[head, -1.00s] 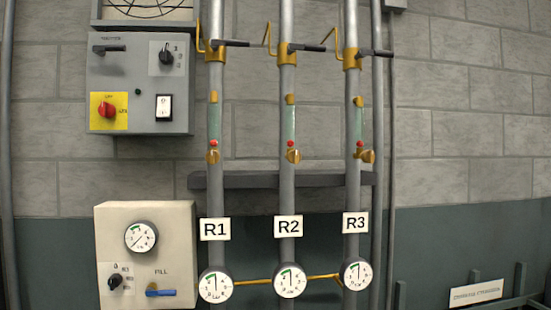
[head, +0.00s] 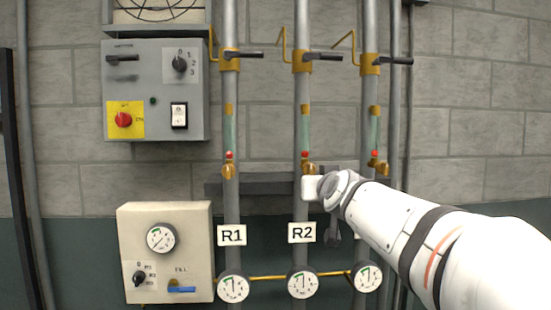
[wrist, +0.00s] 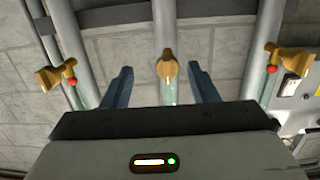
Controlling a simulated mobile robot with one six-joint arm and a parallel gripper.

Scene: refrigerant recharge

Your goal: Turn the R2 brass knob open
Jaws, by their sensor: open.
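The R2 brass knob (head: 309,168) sits on the middle pipe above the R2 label (head: 302,232), just below a red button. In the wrist view, which looks upside down, the R2 knob (wrist: 168,72) is between my gripper's two dark fingers (wrist: 160,68), near their tips. There is a visible gap on both sides, and no contact shows. My gripper is open and empty. In the head view my white wrist (head: 312,187) is right at the knob, and the fingers cannot be made out.
The R1 knob (head: 229,171) and R3 knob (head: 380,168) are on the neighbouring pipes. A grey rail (head: 265,184) runs behind. Black-handled valves (head: 322,56) are above. A grey control box (head: 155,90) and white fill box (head: 165,250) are left. My arm hides the R3 label.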

